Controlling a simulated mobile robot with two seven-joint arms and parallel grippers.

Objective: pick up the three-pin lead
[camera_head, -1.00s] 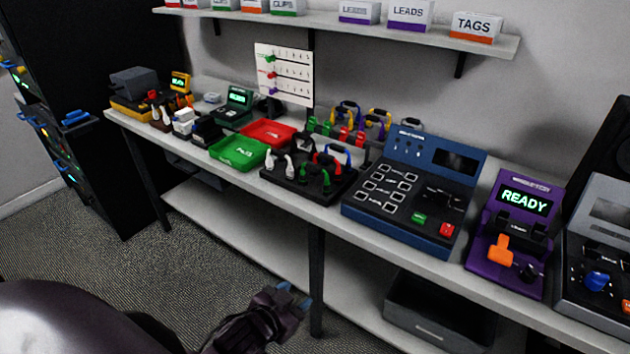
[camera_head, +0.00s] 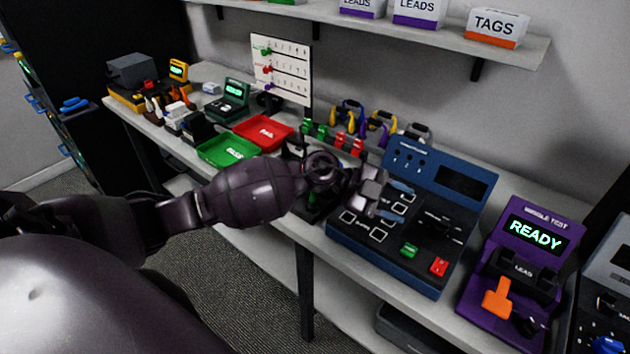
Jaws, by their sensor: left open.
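I cannot tell which of the coiled leads is the three-pin one. Several leads with coloured plugs stand in a row at the back of the bench, among them a blue-and-yellow lead (camera_head: 347,115) and a purple-and-yellow lead (camera_head: 380,127). The black tray of leads in front of them is mostly hidden behind my left arm. My left gripper (camera_head: 396,201) is open and empty, in front of the left part of the blue tester (camera_head: 463,190), its fingers pointing right. My right gripper is out of view.
A green tray (camera_head: 228,151) and a red tray (camera_head: 263,131) lie left of my arm. A purple tester (camera_head: 525,260) reading READY stands to the right. A shelf with labelled boxes (camera_head: 497,27) hangs above. The bench is crowded.

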